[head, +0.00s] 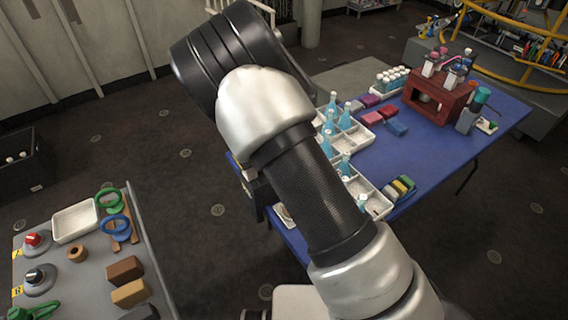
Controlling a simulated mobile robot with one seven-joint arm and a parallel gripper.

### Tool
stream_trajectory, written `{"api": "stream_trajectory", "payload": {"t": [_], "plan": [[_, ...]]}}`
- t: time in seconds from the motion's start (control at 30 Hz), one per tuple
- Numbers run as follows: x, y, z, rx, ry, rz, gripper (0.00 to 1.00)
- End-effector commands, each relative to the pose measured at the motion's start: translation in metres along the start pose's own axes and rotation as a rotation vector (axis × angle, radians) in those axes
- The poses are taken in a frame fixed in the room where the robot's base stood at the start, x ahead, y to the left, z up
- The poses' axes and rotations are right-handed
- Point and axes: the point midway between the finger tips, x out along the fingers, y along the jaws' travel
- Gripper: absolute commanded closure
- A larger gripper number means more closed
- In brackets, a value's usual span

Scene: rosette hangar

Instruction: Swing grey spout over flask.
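Several blue flasks stand in white divided trays on the blue table; one flask (332,101) is at the back and another flask (345,164) is nearer, beside my arm. I cannot tell which flask the task means. No grey spout can be made out; part of the table is hidden behind my arm. My arm crosses the middle of the view. A dark part of its end (258,190) shows at the table's left edge, with the fingers hidden, so its opening cannot be seen.
The blue table (440,150) also bears a dark red rack (437,98), coloured blocks (400,188) and a tray of white-capped vials (391,79). A grey bench (88,262) with knobs, rings and blocks stands at left. Open floor lies between them.

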Motion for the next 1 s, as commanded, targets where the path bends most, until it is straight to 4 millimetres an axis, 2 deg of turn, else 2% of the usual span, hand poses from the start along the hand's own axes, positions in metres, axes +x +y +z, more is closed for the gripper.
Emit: {"api": "stream_trajectory", "payload": {"t": [0.43, 0.5, 0.57, 0.87, 1.0], "plan": [[-0.001, 0.000, 0.001, 0.013, -0.001, -0.001, 1.00], [-0.001, 0.000, 0.001, 0.012, -0.001, -0.001, 0.85], [-0.001, 0.000, 0.001, 0.012, 0.000, 0.000, 0.75], [-0.001, 0.001, 0.001, 0.011, 0.001, 0.000, 0.74], [-0.012, 0.001, 0.001, 0.009, -0.001, -0.001, 0.74]]}}
